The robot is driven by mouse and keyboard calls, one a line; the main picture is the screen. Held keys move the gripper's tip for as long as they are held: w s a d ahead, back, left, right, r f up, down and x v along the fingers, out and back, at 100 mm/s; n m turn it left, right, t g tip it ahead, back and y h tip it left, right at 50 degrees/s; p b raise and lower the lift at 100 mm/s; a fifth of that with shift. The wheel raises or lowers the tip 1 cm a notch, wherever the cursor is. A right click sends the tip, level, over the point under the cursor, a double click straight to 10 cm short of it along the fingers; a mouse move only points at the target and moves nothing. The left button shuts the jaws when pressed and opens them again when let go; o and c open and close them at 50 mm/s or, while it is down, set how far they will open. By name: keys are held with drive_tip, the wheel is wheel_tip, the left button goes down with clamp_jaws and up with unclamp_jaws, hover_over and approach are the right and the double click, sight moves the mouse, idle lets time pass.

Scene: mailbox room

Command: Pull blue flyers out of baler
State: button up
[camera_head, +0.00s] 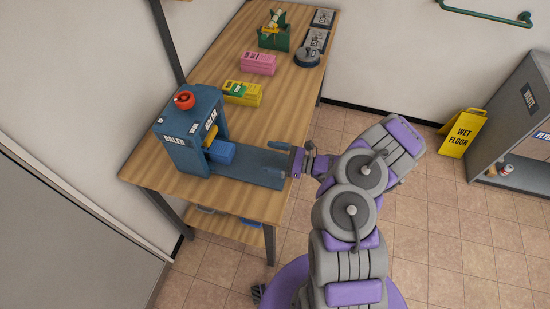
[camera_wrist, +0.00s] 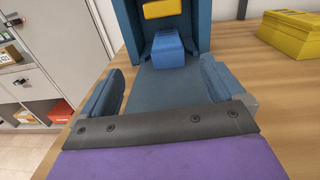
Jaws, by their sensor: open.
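The blue baler (camera_head: 180,140) stands at the near end of the wooden table, with a red knob on top. The blue flyers (camera_head: 220,151), a small block, stick out of its opening below a yellow part. They also show in the wrist view (camera_wrist: 170,50), at the far end of the baler's flat blue bed (camera_wrist: 165,85). My gripper (camera_head: 279,160) is at the outer end of this bed, apart from the flyers. In the wrist view my gripper (camera_wrist: 163,68) is open, empty and facing the flyers, one finger on each side of the bed.
A yellow bundle (camera_head: 242,92), a pink bundle (camera_head: 258,63), a green holder (camera_head: 274,37) and a round dark object (camera_head: 307,57) stand farther back on the table (camera_head: 190,75). A wet floor sign (camera_head: 462,133) and a grey shelf (camera_head: 515,135) are at right.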

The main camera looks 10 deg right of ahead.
sight(228, 150)
drive_tip(key=shift+d+f+m, duration=0.4)
drive_tip(key=shift+d+f, duration=0.1)
drive_tip(key=shift+f, duration=0.15)
drive_tip(key=b+x, duration=0.3)
drive_tip(key=x, duration=1.4)
drive_tip(key=shift+w+a+f, duration=0.1)
drive_tip(key=shift+w+a, duration=0.05)
drive_tip(key=shift+w, duration=0.15)
drive_tip(key=c, duration=1.4)
